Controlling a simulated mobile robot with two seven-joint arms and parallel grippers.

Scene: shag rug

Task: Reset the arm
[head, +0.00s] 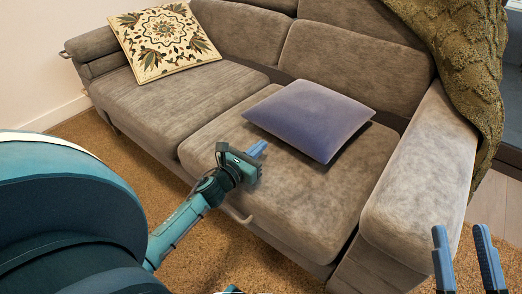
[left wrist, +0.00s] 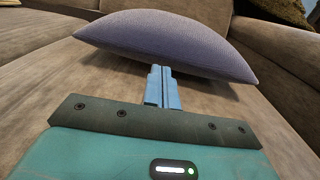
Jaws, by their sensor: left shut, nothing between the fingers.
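My left gripper (head: 257,149) is above the front part of the sofa's right seat cushion, close to a purple pillow. Its blue fingers are together and empty; they also show in the left wrist view (left wrist: 162,86), pointing at the pillow. The purple pillow (head: 309,119) lies on the right seat cushion and also fills the upper middle of the left wrist view (left wrist: 170,42). I cannot tell whether the fingertips touch it. My right gripper (head: 467,262) is at the lower right of the head view, its two blue fingers apart with nothing between them.
The grey sofa (head: 170,95) spans the view. A patterned cushion (head: 163,42) rests at its left end, and an olive knit throw (head: 462,60) hangs over the right back corner. A brown shag rug (head: 200,258) covers the floor in front.

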